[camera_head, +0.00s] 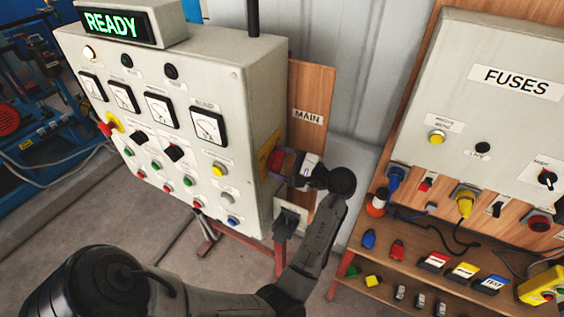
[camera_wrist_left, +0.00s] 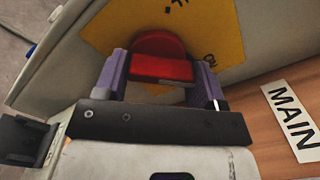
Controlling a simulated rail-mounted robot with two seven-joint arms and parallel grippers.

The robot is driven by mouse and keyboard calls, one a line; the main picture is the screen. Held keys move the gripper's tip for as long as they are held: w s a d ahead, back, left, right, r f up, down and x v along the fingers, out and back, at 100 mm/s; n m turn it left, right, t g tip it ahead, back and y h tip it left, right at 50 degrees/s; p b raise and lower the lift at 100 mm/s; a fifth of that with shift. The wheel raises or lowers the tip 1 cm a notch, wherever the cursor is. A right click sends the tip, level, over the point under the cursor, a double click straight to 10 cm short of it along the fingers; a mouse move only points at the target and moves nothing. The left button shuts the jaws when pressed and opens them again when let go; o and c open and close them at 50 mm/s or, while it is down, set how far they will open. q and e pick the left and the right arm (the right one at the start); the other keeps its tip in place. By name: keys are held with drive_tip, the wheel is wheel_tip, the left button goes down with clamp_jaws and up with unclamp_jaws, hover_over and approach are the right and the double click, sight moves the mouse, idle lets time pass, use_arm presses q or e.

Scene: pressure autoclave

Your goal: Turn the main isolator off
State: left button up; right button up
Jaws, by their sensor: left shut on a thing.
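The main isolator is a red handle (camera_wrist_left: 160,62) on a yellow plate (camera_wrist_left: 218,30) on the side of the grey control cabinet, beside the board labelled MAIN (camera_head: 308,116). My left gripper (camera_wrist_left: 160,88) has its two purple fingers on either side of the red handle and is shut on it. In the head view my left gripper (camera_head: 284,163) reaches the cabinet's right side and mostly hides the handle. The yellow plate (camera_head: 268,158) shows partly there. The handle's exact setting is hard to read. My right gripper is not in view.
The control cabinet (camera_head: 262,95) has a lit READY display (camera_head: 113,24), meters, knobs and buttons on its front. A grey box (camera_head: 287,221) sits below my left gripper. On the right are a FUSES panel (camera_head: 460,75) and a wooden shelf (camera_head: 385,290) with plugs and small coloured parts.

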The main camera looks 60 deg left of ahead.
use_arm(q)
drive_tip(key=shift+n+b, duration=1.3)
drive_tip(key=shift+n, duration=0.3)
drive_tip(key=n+b, duration=0.3)
drive_tip(key=shift+n, duration=0.3)
drive_tip(key=n+b, duration=0.8)
drive_tip(key=b, duration=0.1)
drive_tip(key=shift+s+d+r+n, duration=0.2)
drive_tip(key=shift+r+n, duration=0.1)
drive_tip(key=shift+n, duration=0.1)
drive_tip(key=shift+s+r+n+b, duration=0.1)
drive_tip(key=shift+r+n+b, duration=0.15)
drive_tip(key=shift+n+b, duration=1.15)
drive_tip(key=o, duration=0.9)
drive_tip(key=shift+f, duration=0.1)
